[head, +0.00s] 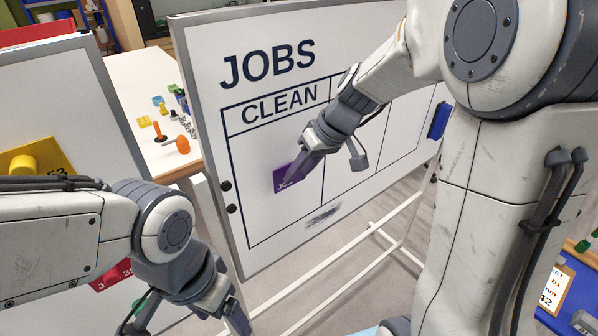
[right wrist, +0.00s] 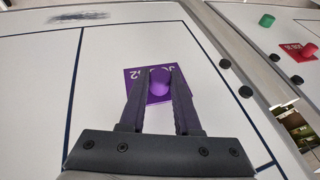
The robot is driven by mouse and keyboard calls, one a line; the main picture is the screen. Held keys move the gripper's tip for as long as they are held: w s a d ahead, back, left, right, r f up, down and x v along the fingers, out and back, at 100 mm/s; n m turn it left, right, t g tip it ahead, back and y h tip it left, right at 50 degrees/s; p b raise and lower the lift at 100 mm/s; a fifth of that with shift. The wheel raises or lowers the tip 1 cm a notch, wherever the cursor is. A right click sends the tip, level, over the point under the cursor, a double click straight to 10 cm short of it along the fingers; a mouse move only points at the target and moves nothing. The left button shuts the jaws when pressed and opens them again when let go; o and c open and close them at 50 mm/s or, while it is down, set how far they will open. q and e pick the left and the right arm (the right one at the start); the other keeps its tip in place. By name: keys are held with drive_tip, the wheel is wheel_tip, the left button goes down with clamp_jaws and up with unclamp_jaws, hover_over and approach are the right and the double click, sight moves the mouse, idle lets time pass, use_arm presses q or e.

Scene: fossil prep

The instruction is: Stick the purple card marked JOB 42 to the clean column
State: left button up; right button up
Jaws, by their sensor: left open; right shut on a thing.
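The purple card (head: 285,178) lies flat against the whiteboard in the CLEAN column (head: 270,207), below the heading. In the right wrist view the purple card (right wrist: 149,80) shows part of its JOB 42 lettering and a round purple knob (right wrist: 159,79). My right gripper (head: 297,179) is shut on that knob, with a finger on each side. It hides part of the card in the head view. I cannot tell whether the card touches the board. My left gripper (head: 232,312) is open and empty at the lower left, away from the JOBS board (head: 356,30).
A second board on the left holds a yellow card (head: 35,158) and a red card (head: 110,276). A table (head: 128,72) with small coloured items stands behind. A blue eraser (head: 439,121) is on the JOBS board's right edge. A dark smudge (head: 323,214) marks its lower part.

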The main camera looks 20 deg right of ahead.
drive_tip(key=shift+w+a, duration=0.3)
drive_tip(key=shift+w, duration=0.4)
idle(0.4)
drive_tip(key=o, duration=1)
drive_tip(key=shift+s+d+f, duration=0.1)
drive_tip(key=shift+s, duration=0.1)
drive_tip(key=s, duration=0.2)
drive_tip(key=s+d+b, duration=0.1)
drive_tip(key=s, duration=0.1)
drive_tip(key=s+d+b, duration=0.1)
drive_tip(key=s, duration=0.1)
drive_tip(key=shift+d, duration=0.25)
